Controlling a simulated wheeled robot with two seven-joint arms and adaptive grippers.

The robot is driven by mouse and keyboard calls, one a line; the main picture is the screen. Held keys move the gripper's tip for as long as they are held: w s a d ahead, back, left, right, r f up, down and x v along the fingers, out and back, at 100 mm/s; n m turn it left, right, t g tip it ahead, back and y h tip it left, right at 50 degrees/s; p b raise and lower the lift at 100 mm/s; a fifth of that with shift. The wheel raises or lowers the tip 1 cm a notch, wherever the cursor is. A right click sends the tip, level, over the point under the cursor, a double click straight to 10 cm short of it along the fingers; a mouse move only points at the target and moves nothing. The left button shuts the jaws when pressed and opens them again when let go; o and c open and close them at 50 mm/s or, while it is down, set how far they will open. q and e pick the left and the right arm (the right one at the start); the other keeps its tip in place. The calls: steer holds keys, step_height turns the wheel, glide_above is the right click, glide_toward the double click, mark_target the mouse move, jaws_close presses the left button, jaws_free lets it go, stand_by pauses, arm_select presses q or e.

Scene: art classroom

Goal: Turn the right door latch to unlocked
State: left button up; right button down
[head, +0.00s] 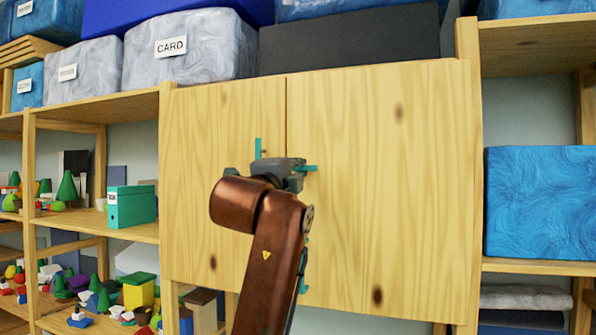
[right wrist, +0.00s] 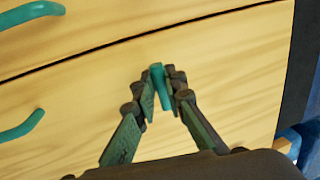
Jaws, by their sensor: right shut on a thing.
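The wooden cabinet has a left door (head: 215,115) and a right door (head: 400,180) with a narrow seam between them. The right door latch (head: 308,168) is a small teal bar that shows lying sideways in the head view, partly hidden by my gripper. My right gripper (head: 296,172) is at this latch. In the right wrist view, the fingers of my right gripper (right wrist: 160,90) are closed around the teal latch (right wrist: 158,76). The left door latch (head: 257,148) is a teal bar standing upright. My left gripper is not in view.
Teal door handles (right wrist: 32,12) (right wrist: 22,126) show in the right wrist view, one on each side of the seam. Open shelves with toys stand left of the cabinet. A blue box (head: 540,203) sits on the right shelf. Boxes, one marked CARD (head: 190,62), stand on top.

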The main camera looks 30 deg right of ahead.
steer(key=c, duration=2)
jaws_free()
steer(key=shift+w+f, duration=0.1)
steer(key=shift+w, duration=0.05)
steer(key=shift+s+a, duration=0.1)
steer(key=shift+s, duration=0.1)
steer(key=v, duration=1.1)
steer(key=shift+s+a+f, duration=0.1)
steer(key=shift+s+a, duration=0.1)
steer(key=shift+a, duration=0.15)
steer(key=shift+d, duration=0.1)
